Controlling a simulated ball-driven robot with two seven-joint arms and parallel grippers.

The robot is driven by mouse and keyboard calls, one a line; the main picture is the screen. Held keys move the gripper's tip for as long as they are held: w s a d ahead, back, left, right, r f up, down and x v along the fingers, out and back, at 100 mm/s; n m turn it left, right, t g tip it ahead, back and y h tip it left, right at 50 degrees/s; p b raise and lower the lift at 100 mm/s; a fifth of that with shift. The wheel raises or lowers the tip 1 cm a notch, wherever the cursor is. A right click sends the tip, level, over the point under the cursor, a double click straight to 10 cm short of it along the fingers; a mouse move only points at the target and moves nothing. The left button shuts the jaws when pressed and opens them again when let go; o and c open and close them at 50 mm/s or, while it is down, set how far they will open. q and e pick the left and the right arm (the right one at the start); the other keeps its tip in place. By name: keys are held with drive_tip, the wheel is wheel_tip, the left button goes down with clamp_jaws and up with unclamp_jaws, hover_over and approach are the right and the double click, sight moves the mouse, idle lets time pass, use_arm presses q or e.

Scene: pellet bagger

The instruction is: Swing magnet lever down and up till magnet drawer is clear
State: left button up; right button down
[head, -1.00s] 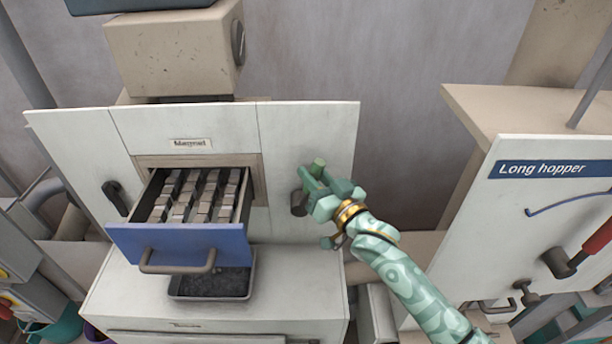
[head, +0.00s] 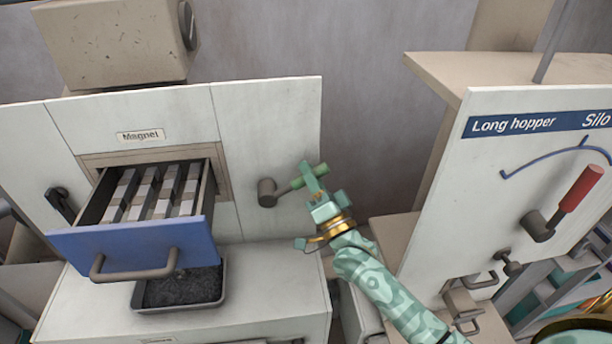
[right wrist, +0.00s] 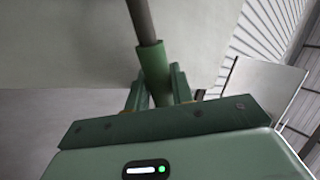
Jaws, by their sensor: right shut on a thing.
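The magnet lever (head: 278,190) sits on the white panel right of the drawer. Its arm points right and slightly up from a dark round hub, ending in a green grip. My right gripper (head: 313,178) is shut on that grip; in the right wrist view the green grip (right wrist: 154,72) stands between the fingers (right wrist: 158,90). The magnet drawer (head: 135,250) is pulled out, with a blue front and grey handle. Several dark and grey bars (head: 157,192) with pale patches lie in it; I cannot tell whether pieces still cling to them. My left gripper is not in view.
A tray (head: 223,285) of dark material sits below the drawer. The Long hopper panel (head: 570,150) with a red-handled lever (head: 578,192) stands at the right. A beige box (head: 115,45) sits above the magnet cabinet. A gap separates the cabinet from the hopper panel.

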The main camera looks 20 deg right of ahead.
drive_tip(key=shift+d+f+m, duration=0.1)
drive_tip(key=shift+f+m, duration=0.1)
drive_tip(key=shift+m, duration=0.1)
drive_tip(key=c, duration=1.5)
unclamp_jaws()
drive_tip(key=shift+b+v, duration=1.65)
drive_tip(key=shift+v, duration=6.55)
